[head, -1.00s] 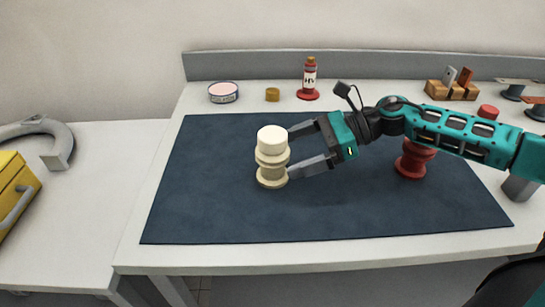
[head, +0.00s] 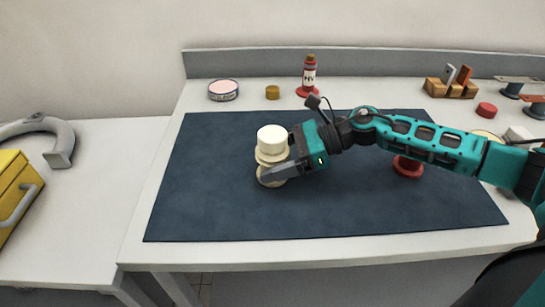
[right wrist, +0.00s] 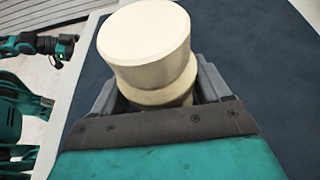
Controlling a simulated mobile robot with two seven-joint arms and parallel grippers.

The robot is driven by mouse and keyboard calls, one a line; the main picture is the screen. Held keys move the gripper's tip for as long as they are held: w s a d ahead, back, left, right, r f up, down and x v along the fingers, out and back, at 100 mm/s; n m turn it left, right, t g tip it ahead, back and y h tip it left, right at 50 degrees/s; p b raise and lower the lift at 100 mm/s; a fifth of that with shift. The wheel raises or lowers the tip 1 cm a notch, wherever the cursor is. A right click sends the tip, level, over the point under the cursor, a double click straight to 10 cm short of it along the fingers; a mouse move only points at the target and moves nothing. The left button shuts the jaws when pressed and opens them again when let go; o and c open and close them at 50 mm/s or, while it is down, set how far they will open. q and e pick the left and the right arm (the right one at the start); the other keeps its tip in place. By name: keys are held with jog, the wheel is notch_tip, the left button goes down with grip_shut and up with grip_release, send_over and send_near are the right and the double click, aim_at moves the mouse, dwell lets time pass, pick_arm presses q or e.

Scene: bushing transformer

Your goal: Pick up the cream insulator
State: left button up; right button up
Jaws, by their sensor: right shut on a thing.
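The cream insulator (head: 271,141) stands upright on the dark blue mat (head: 215,205), left of the mat's middle. It has a wide round top and a flanged body. My right gripper (head: 273,168) is shut on its body, below the top, with one finger across the near side. In the right wrist view the insulator (right wrist: 148,48) sits between the two fingers (right wrist: 160,92), and its lower part is hidden. The insulator's base appears to be on the mat. My left gripper does not show in the head view.
A red insulator (head: 407,168) stands on the mat, partly behind my right arm. Along the back are a round tin (head: 223,91), a small brass-coloured cap (head: 272,92), a red bottle (head: 309,77) and a wooden block (head: 450,89). The mat's left and front parts are clear.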

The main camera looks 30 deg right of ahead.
jog(key=c, duration=0.8)
jog(key=shift+o, duration=0.2)
